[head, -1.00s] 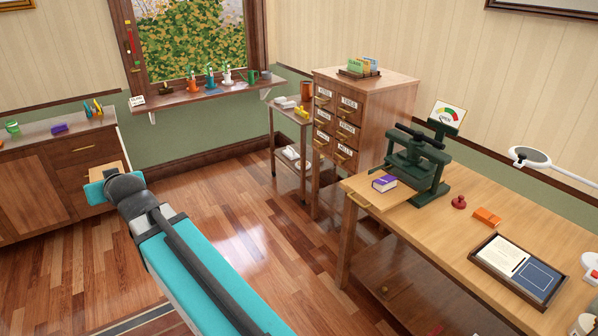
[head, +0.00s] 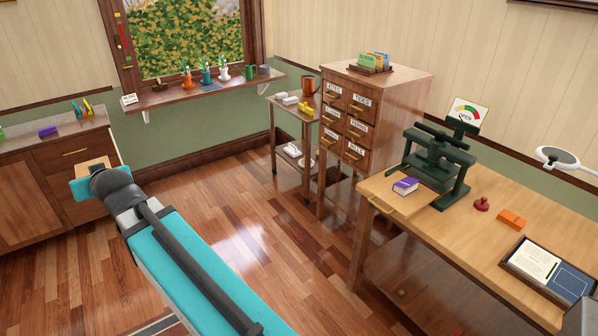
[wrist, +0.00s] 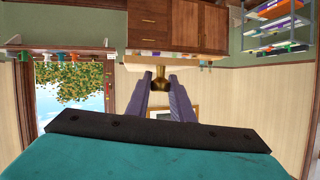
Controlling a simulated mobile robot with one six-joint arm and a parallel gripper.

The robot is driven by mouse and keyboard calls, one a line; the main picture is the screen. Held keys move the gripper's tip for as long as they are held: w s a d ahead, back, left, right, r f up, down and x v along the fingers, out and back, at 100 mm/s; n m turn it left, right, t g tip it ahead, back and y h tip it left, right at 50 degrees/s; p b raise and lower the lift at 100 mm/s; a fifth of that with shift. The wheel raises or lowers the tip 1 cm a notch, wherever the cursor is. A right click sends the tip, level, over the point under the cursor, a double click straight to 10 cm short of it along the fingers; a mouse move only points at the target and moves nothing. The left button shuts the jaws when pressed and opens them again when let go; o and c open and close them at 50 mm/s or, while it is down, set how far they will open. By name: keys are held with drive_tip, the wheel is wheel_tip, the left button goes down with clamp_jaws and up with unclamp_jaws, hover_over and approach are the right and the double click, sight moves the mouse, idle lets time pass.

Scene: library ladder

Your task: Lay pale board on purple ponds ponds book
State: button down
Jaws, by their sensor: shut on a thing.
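The pale board (head: 93,165) is held out at the end of my arm at the left of the head view. In the wrist view it shows as a pale slab (wrist: 185,64) beyond my fingers, with a brass knob (wrist: 160,82) between them. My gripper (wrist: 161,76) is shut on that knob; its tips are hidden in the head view. The purple book (head: 405,186) lies flat at the near left corner of the workbench, beside the green press. The board is far from the book, across open floor.
The green press (head: 436,165) stands on the workbench (head: 455,220) with an OPEN dial sign (head: 466,112) behind. A red stamp (head: 481,204), orange block (head: 511,219) and dark tray (head: 510,267) lie right. A drawer cabinet (head: 375,130) and small trolley (head: 296,140) stand behind. Floor between is clear.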

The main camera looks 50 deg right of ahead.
drive_tip(key=shift+w, duration=0.1)
idle(0.3)
drive_tip(key=shift+d+f, duration=0.15)
drive_tip(key=shift+d, duration=0.4)
drive_tip(key=s+d+f+m+g+h+b, duration=0.1)
drive_tip(key=s+d+f+m+h+b, duration=0.35)
drive_tip(key=d, duration=0.95)
drive_tip(key=s+d+f+m+g+h+b, duration=0.15)
drive_tip(key=s+d+b, duration=0.55)
drive_tip(key=d, duration=0.7)
drive_tip(key=s+d+f+m+g+h+b, duration=0.1)
drive_tip(key=s+d+f+m+h+b, duration=0.35)
drive_tip(key=d, duration=0.85)
drive_tip(key=s+d+f+m+g+h+b, duration=0.1)
drive_tip(key=s+d+b, duration=0.4)
drive_tip(key=s, duration=0.8)
drive_tip(key=s+d+f+m+g+h+b, duration=0.1)
drive_tip(key=s+d+f+m+g+b, duration=0.3)
drive_tip(key=s+d, duration=0.5)
drive_tip(key=s+d+f+m+g+h+b, duration=0.1)
drive_tip(key=s+d+g+b, duration=0.5)
drive_tip(key=s, duration=1.2)
drive_tip(key=shift+d+f+m+b, duration=0.5)
drive_tip(key=shift+d+f+m, duration=0.25)
drive_tip(key=shift+d+m, duration=0.3)
drive_tip(key=shift+d+t, duration=0.15)
drive_tip(key=shift+t, duration=0.1)
